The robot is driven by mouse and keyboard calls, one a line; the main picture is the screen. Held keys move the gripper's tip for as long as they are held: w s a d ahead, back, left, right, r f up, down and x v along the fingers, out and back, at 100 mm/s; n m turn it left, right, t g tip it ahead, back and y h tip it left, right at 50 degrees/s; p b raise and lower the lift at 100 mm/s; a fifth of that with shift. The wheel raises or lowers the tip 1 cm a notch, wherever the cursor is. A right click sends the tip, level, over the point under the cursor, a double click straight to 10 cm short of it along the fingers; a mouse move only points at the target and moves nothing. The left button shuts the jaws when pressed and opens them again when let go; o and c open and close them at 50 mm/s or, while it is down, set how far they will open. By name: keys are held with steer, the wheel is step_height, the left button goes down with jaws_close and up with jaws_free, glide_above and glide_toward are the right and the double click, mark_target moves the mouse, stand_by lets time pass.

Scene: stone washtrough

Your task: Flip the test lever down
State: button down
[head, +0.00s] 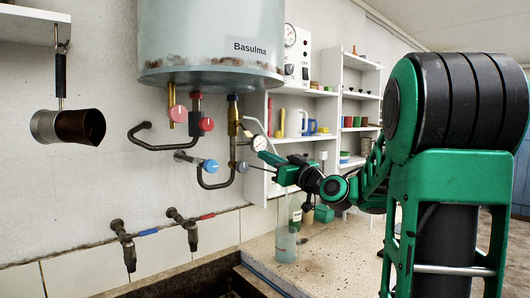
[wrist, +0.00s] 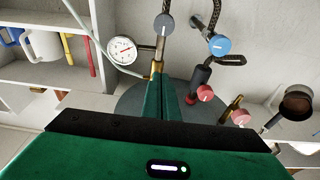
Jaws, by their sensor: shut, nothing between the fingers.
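My gripper (head: 268,158) is below and to the right of the brass valve fitting (head: 233,112) under the grey boiler in the head view. In the wrist view its green fingers (wrist: 160,84) are together and empty, with their tips overlapping the brass fitting (wrist: 156,68). I cannot tell whether they touch it. A round dial gauge (head: 259,143) sits beside the fitting; it also shows in the wrist view (wrist: 123,50). I cannot clearly pick out the test lever; the fingers may hide it.
Red knobs (head: 206,124), a blue knob (head: 210,166) and a grey knob (head: 242,167) crowd the pipes under the boiler (head: 208,45). A pale tube runs from the fitting. Shelves (head: 340,93) stand behind my arm. A bottle (head: 287,240) stands on the stone counter (head: 330,250).

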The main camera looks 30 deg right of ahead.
steer(key=shift+f, duration=0.1)
stand_by(0.5)
steer(key=s+a+f+m+g+h, duration=0.15)
steer(key=s+f+g, duration=0.45)
steer(key=f, duration=0.6)
steer(key=s+a+f+m+g, duration=0.15)
steer(key=s+f+g, duration=0.4)
steer(key=f, duration=0.55)
steer(key=s+f+m+g, duration=0.2)
steer(key=s+f+g, duration=0.2)
steer(key=s, duration=0.9)
steer(key=s+f+m+g+h, duration=0.1)
steer(key=s+f+m+g, duration=0.2)
steer(key=s, duration=1)
step_height(320, 180, down, 2)
steer(key=shift+a+f+g, duration=0.1)
steer(key=shift+a+g, duration=0.3)
steer(key=shift+g, duration=0.65)
steer(key=shift+w+f, duration=0.15)
steer(key=shift+w, duration=0.5)
